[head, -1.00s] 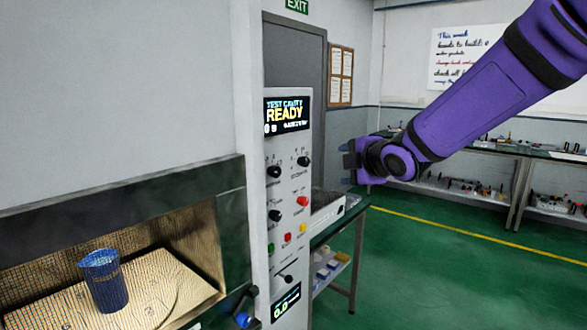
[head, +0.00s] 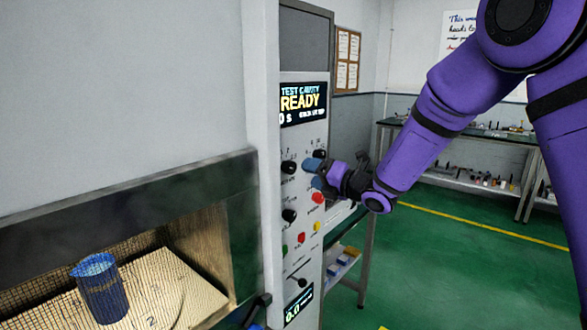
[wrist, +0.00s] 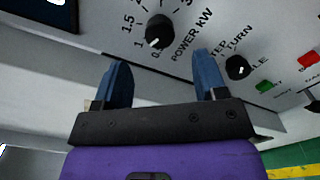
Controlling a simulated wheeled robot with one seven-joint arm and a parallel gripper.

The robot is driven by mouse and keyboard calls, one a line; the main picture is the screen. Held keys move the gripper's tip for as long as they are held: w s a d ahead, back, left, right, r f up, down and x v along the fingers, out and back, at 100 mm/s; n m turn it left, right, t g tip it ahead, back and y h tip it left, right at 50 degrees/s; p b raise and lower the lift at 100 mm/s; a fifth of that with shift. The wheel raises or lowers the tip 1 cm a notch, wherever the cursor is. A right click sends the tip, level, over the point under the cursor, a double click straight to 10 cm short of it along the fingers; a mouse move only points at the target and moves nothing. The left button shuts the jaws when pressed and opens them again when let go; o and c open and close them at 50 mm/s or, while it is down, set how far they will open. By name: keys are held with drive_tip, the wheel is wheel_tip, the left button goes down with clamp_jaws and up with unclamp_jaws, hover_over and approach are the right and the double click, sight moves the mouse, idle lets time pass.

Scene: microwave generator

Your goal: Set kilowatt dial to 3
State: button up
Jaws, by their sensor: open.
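The kilowatt dial is a round black knob marked POWER KW (wrist: 160,32) in the wrist view. Its white mark points down and slightly left, toward the 1 and the partly hidden 0.5 label. Some higher numbers are cut off by the top edge. In the head view the dial (head: 289,167) is on the panel's left column, below the display. My gripper (wrist: 162,74) is open and empty, its blue fingers apart just below the dial in the wrist view. In the head view my gripper (head: 314,174) is just right of the dial; contact cannot be told.
A turntable knob (wrist: 238,67) and a green button (wrist: 264,86) are to the right in the wrist view. The display (head: 303,102) reads READY. Another black knob (head: 319,154) and a red button (head: 317,197) are close to my fingers. A blue beaker (head: 101,288) stands in the open cavity.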

sight(293, 168)
drive_tip(key=x, duration=0.7)
drive_tip(key=shift+w+a, duration=0.2)
drive_tip(key=shift+a, duration=0.1)
drive_tip(key=c, duration=0.9)
